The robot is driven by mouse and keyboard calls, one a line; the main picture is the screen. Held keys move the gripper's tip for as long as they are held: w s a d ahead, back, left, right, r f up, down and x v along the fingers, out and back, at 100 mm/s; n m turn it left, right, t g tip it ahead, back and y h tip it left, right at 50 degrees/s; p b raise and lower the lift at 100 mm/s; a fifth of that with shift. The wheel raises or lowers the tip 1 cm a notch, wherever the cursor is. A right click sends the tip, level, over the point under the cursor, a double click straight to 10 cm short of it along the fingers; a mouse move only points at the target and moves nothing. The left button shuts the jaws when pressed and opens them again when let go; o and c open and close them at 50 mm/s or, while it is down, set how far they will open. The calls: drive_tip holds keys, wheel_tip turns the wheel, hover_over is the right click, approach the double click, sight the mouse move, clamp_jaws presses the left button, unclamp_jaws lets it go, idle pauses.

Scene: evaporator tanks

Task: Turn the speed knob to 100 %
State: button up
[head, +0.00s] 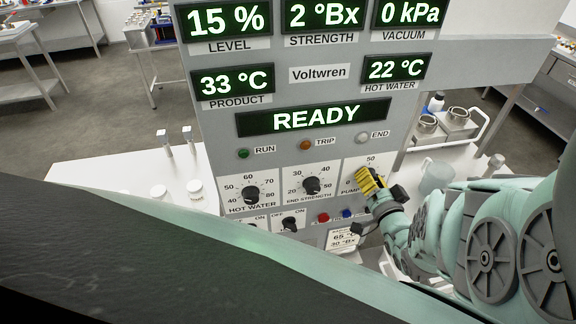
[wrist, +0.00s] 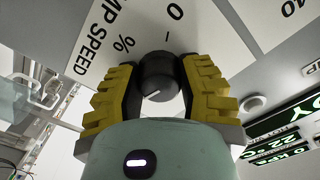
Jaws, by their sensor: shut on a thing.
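The pump speed knob is black and round in the wrist view (wrist: 160,76), with a short white mark on its near face. The number it points to cannot be told. My gripper (wrist: 160,82) has its yellow ribbed fingers on either side of the knob, closed on it. In the head view my gripper (head: 372,183) covers the knob and much of its dial. The pump speed dial plate (head: 362,165) shows 0 and 50; its other marks are hidden.
To the left are the end strength knob (head: 311,185) and hot water knob (head: 251,193). Below are an on/off switch (head: 289,223), a red button (head: 323,217) and a blue button (head: 347,213). The display (head: 315,117) above reads READY. A pale jug (head: 436,176) stands right.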

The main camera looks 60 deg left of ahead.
drive_tip(key=shift+w+m+b, duration=0.1)
drive_tip(key=shift+m+b, duration=0.2)
drive_tip(key=shift+m, duration=0.4)
drive_tip(key=shift+f+m+b, duration=0.15)
drive_tip(key=shift+m+b, duration=0.35)
drive_tip(key=shift+m, duration=0.7)
drive_tip(key=shift+b, duration=0.3)
drive_tip(key=o, duration=1.3)
drive_tip(key=shift+r, duration=0.2)
